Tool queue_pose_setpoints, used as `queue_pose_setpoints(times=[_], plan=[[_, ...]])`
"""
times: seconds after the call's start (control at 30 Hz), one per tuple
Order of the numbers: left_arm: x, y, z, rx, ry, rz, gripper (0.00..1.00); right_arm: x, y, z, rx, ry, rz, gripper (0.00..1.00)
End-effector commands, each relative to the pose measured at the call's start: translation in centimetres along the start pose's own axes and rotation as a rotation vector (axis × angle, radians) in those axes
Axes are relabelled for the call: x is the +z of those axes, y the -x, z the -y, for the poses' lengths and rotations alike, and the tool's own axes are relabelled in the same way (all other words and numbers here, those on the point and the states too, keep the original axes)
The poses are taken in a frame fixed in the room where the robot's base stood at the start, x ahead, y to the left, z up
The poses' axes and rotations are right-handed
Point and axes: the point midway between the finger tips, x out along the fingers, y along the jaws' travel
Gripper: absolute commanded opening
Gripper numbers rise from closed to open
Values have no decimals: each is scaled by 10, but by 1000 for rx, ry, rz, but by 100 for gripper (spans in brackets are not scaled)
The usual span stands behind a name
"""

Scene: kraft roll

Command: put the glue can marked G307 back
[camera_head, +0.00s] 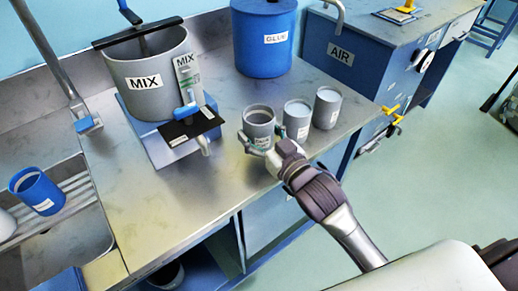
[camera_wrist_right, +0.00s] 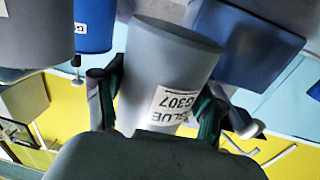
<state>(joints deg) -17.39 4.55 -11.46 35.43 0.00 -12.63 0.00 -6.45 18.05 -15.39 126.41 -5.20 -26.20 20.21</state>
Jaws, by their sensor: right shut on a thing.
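The grey glue can marked G307 (camera_wrist_right: 172,75) is between the fingers of my right gripper (camera_wrist_right: 155,120) in the right wrist view, its GLUE G307 label facing the camera. In the head view, the same can (camera_head: 259,118) is upright at the front of the steel counter, with my right gripper (camera_head: 262,143) shut around its lower part. I cannot tell whether its base touches the counter. Two similar grey cans, one in the middle (camera_head: 297,116) and one on the right (camera_head: 327,107), stand just right of it. My left gripper is not in view.
A large grey MIX pot (camera_head: 150,75) with a stirrer stands at the back left of the counter (camera_head: 205,205). A blue GLUE drum (camera_head: 263,40) stands behind the cans. A sink with a blue cup (camera_head: 37,190) is at left. A blue AIR cabinet (camera_head: 345,65) is at right.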

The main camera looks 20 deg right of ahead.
Motion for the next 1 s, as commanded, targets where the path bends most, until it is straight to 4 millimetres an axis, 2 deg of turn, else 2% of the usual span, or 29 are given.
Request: queue_pose_setpoints(times=[0.3,0.4,0.77,0.8,0.93,1.0], plan=[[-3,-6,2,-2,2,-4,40,38,0,0,2,0,0,15],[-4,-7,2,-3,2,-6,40,44,0,0,1,0,-2,15],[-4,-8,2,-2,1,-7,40,48,0,0,0,0,-2,15],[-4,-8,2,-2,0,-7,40,49,0,0,1,0,-1,71],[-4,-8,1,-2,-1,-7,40,48,0,0,0,0,-1,93],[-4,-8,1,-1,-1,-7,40,48,0,0,0,0,-1,95]])
